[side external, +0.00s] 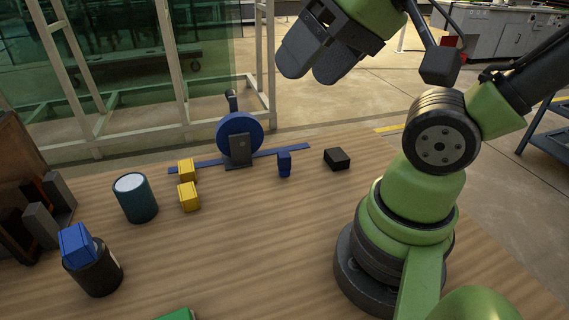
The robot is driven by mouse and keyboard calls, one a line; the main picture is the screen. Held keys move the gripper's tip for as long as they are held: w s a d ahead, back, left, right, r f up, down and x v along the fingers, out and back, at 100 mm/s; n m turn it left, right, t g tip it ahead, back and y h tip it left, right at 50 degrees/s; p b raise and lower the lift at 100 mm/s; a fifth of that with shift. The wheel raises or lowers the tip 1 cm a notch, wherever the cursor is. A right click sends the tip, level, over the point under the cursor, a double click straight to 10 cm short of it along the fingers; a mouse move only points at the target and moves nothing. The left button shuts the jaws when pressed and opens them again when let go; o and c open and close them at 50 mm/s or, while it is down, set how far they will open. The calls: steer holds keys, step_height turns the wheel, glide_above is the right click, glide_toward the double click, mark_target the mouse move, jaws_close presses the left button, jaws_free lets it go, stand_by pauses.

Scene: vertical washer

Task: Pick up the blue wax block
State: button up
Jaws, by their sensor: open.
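Two blue blocks are in view, and I cannot tell which is the wax block. A larger blue block (77,244) rests tilted on top of a dark cylinder (96,275) at the front left. A small dark blue block (284,164) stands upright on the table, right of a blue disc. My gripper (314,66) is raised at the top of the side external view, well above the table and apart from both blocks. Its two grey fingers point down and left, with nothing seen between them.
The upright blue disc (240,132) has a grey stand and a blue strip (207,162). Two yellow blocks (188,197), a teal cylinder (138,206) and a black block (337,159) stand on the table (240,260). Grey and brown pieces (42,224) line the left edge. The table centre is clear.

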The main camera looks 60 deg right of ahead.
steer(key=n+g+h, duration=0.2)
steer(key=n+g, duration=0.5)
steer(key=n, duration=0.4)
glide_above(284, 154)
steer(key=a, duration=0.2)
step_height(284, 154, down, 17)
steer(key=shift+n, duration=0.4)
steer(key=f, duration=0.2)
steer(key=d+f, duration=0.1)
steer(key=f, duration=0.1)
steer(key=d+f, duration=0.1)
steer(key=f, duration=0.2)
steer(key=shift+s, duration=0.25)
steer(key=shift+w+f, duration=0.2)
steer(key=shift+f, duration=2.65)
steer(key=c, duration=1)
